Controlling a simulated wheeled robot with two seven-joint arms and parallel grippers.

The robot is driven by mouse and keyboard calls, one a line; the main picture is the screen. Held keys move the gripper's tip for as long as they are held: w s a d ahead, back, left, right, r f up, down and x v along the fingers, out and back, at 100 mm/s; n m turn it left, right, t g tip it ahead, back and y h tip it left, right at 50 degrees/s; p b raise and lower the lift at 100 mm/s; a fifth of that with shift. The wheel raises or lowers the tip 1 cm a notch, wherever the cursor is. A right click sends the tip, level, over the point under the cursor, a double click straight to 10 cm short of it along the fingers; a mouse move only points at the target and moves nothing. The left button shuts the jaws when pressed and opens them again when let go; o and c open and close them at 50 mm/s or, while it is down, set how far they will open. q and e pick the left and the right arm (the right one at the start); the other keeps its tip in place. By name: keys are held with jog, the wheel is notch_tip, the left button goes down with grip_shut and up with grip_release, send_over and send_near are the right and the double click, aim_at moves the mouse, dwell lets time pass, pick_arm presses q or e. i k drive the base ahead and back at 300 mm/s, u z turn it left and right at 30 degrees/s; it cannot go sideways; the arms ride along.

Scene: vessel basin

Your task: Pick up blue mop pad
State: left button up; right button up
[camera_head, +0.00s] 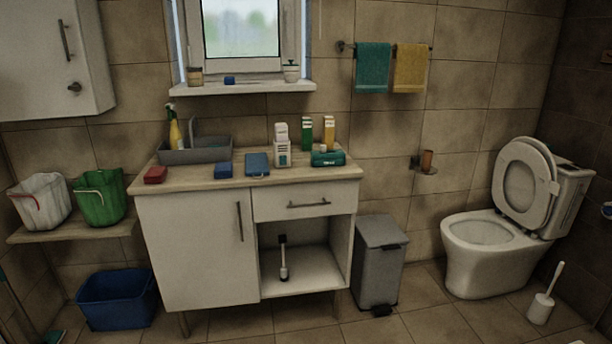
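A flat blue pad (257,164) lies on the wooden counter top, left of a white bottle. It looks like the blue mop pad. A smaller, thicker dark blue block (223,171) lies just left of it, apart from it. Neither of my grippers shows in this view, and nothing covers the pad.
On the counter (320,176) are a red block (155,174), a grey basin (196,153), a yellow spray bottle (175,134), a white bottle (282,149), boxes and a teal item (328,159). A blue tub (119,299) and grey bin (379,264) stand on the floor.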

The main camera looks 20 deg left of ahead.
aim_at(256, 163)
jog(key=u, duration=0.75)
jog(key=i, duration=0.55)
jog(key=u, duration=0.85)
jog(key=i, duration=0.9)
jog(key=z, duration=0.2)
